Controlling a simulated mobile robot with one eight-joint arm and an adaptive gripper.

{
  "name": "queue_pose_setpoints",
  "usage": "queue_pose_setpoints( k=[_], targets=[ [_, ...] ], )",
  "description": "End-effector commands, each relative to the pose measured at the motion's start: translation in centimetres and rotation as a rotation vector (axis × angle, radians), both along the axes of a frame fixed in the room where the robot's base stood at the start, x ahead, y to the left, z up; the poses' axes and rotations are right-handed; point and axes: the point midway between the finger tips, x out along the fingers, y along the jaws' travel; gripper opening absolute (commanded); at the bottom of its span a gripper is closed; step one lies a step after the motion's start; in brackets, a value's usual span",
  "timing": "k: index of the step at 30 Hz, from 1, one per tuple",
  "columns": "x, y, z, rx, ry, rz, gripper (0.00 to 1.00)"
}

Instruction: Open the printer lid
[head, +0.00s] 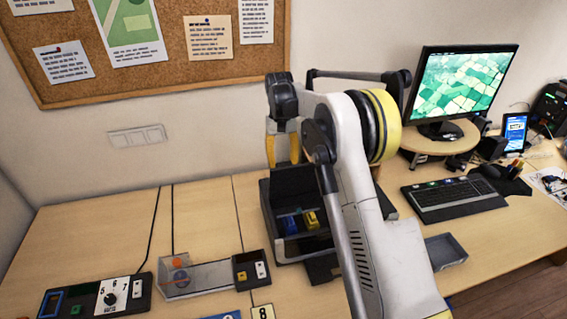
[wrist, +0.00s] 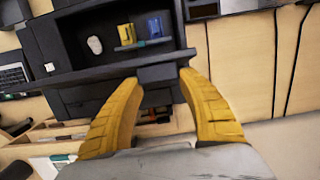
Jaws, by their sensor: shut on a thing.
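The dark printer (head: 284,247) stands on the desk in the middle of the head view, partly hidden behind my arm. Its lid (head: 292,184) is raised at the back, and the inside shows a blue item (head: 290,223) and a yellow item (head: 311,220). My gripper (head: 283,164) is above the printer at the lid's upper edge. In the wrist view, the yellow fingertips (wrist: 160,80) are on either side of a dark tab (wrist: 158,73) on the lid's edge, shut on it. The lid's hinge is hidden.
A switch box with a clear cover (head: 200,279) and a dial panel (head: 112,297) are left of the printer. A grey tray (head: 445,250), keyboard (head: 453,199) and monitor (head: 462,85) are to the right. The desk's back left is mostly clear, crossed by cables.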

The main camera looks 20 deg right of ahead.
Motion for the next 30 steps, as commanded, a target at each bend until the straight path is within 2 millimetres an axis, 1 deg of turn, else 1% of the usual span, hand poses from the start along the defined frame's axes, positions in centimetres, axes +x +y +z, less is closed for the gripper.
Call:
queue_pose_setpoints(
  k=[10,11,12,13,23,26,29,30],
  targets=[
    [0.0,0.0,-0.2,0.000,0.003,0.000,0.06],
    [0.0,0.0,-0.2,0.000,0.003,0.000,0.56],
    [0.0,0.0,-0.2,0.000,0.003,0.000,0.68],
    [0.0,0.0,-0.2,0.000,0.003,0.000,0.70],
    [0.0,0.0,0.2,0.000,0.003,0.000,0.70],
    [0.2,0.0,1.2,0.000,0.002,0.000,0.70],
    [0.5,0.0,3.1,0.000,0.002,0.000,0.70],
    [0.7,0.0,4.0,0.000,0.002,0.000,0.70]
  ],
)
